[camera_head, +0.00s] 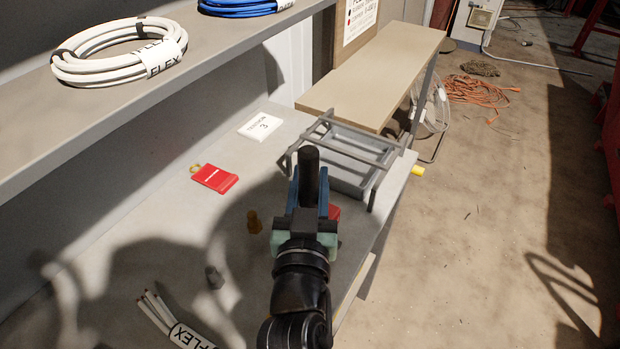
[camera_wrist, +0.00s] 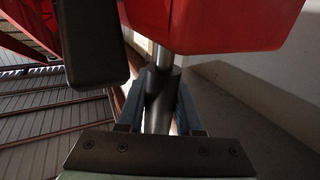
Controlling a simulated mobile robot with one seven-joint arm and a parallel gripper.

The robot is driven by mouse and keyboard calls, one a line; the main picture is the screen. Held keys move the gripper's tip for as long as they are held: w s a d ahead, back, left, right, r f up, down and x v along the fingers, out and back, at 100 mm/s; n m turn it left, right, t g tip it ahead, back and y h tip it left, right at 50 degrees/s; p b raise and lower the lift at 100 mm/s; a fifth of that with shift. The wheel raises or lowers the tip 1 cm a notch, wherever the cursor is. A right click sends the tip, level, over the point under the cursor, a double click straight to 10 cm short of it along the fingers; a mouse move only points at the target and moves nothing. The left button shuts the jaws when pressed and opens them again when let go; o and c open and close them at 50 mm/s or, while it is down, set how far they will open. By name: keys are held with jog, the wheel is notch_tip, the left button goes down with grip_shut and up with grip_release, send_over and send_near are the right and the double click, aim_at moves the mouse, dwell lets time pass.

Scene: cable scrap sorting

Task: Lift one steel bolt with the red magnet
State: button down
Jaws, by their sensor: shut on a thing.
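My gripper (camera_head: 308,192) is over the bench's right part, its blue-sided fingers shut on a dark upright cylindrical handle (camera_head: 308,165). In the wrist view the fingers hold this dark grey handle (camera_wrist: 158,98). A bright metal shaft joins it to the red magnet body (camera_wrist: 235,20), with a black block (camera_wrist: 93,50) beside it. In the head view only a red corner of the magnet (camera_head: 334,212) shows behind my gripper.
A grey tray with a bar frame (camera_head: 352,178) sits just beyond my gripper at the bench edge. A brass-coloured piece (camera_head: 254,222), a red tag (camera_head: 214,178), a white card (camera_head: 260,126) and bundled white cables (camera_head: 172,322) lie leftward. A shelf (camera_head: 130,100) overhangs the left.

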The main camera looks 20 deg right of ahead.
jog(key=shift+r, duration=0.4)
